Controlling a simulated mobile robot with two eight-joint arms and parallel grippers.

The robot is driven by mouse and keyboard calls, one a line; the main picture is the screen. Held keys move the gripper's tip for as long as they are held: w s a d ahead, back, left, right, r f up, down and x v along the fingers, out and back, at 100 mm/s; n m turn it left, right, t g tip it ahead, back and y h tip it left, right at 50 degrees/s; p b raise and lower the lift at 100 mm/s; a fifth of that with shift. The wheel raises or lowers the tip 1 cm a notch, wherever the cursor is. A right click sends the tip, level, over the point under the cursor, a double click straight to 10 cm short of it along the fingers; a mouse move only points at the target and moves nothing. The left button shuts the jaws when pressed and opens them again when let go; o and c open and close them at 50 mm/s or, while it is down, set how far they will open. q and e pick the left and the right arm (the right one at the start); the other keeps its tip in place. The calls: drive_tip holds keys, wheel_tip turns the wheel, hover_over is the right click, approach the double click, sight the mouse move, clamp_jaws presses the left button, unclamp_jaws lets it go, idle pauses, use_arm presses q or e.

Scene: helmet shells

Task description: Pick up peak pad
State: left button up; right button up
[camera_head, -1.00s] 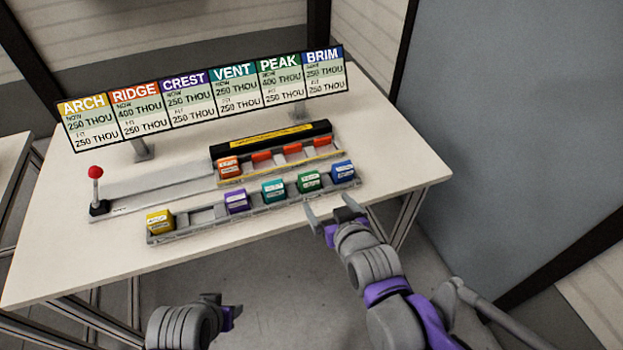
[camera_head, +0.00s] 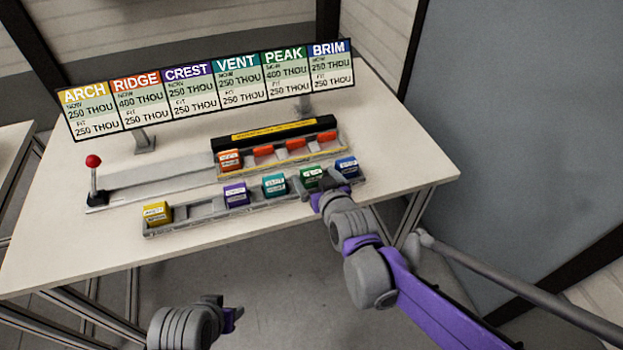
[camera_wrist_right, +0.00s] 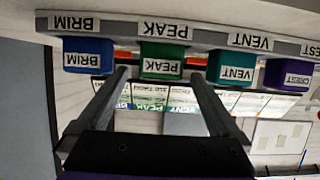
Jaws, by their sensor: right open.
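The peak pad, a green block (camera_head: 312,175), sits in its slot on the front grey rail (camera_head: 262,207), between the teal vent pad (camera_head: 274,185) and the blue brim pad (camera_head: 347,166). My right gripper (camera_head: 322,190) is at the front of the rail by the peak pad and hides part of it. In the right wrist view, upside down, the peak pad (camera_wrist_right: 164,58) lies between the lines of the two spread fingers (camera_wrist_right: 158,78), with space on both sides. No grip on it shows. My left gripper (camera_head: 232,314) hangs low in front of the table, its jaws unclear.
The purple crest pad (camera_head: 235,193) and yellow arch pad (camera_head: 157,212) share the rail, with an empty slot between them. A red-knobbed lever (camera_head: 93,162) and a signboard (camera_head: 210,92) stand farther back.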

drive_tip(key=shift+x, duration=0.85)
drive_tip(key=shift+r, duration=0.1)
drive_tip(key=c, duration=1.4)
